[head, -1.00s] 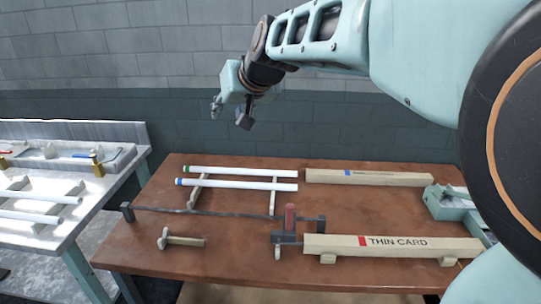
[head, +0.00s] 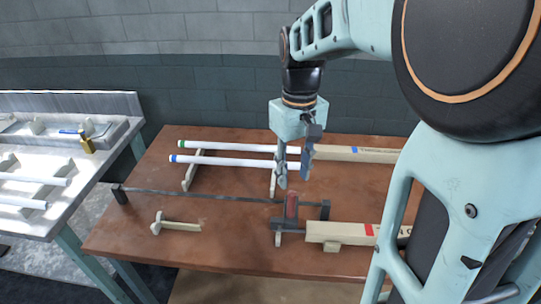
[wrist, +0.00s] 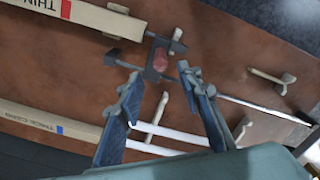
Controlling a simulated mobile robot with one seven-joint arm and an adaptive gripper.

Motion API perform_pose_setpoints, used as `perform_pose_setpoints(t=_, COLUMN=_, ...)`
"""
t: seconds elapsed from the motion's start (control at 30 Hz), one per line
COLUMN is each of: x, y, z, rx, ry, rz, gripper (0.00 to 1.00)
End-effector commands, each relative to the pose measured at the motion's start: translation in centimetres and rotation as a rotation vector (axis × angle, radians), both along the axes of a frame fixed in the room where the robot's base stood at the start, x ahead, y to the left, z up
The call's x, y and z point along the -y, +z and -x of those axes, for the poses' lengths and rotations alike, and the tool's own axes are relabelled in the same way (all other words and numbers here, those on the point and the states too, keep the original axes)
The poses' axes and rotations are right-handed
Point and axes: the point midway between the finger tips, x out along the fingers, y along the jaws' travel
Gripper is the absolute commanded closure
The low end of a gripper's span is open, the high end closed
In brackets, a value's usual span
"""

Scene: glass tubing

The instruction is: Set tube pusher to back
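The tube pusher appears to be the dark carriage with an upright red grip (head: 291,205) on a thin dark rail (head: 215,197). It stands near the rail's right end, close to the right end post (head: 325,209). My gripper (head: 294,181) points down just above the red grip, fingers apart and empty. In the wrist view, the red grip (wrist: 160,59) shows just beyond the gap between my open fingers (wrist: 159,78), apparently not touching either. The carriage's lower part is partly hidden in the head view.
Two white tubes (head: 230,163) lie on wooden rests behind the rail. A THIN CARD box (head: 335,232) lies front right, another long box (head: 350,154) at the back. A T-shaped wooden piece (head: 177,225) lies front left. A metal table (head: 85,195) stands left.

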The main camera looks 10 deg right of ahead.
Motion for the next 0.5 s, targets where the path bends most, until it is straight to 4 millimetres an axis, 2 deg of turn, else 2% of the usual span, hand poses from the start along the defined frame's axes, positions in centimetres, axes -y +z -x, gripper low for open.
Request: perform_pose_setpoints(t=0.5, x=-0.1, y=-8.8, z=0.1, rx=-0.003, ry=0.0, rz=-0.001, gripper=0.67)
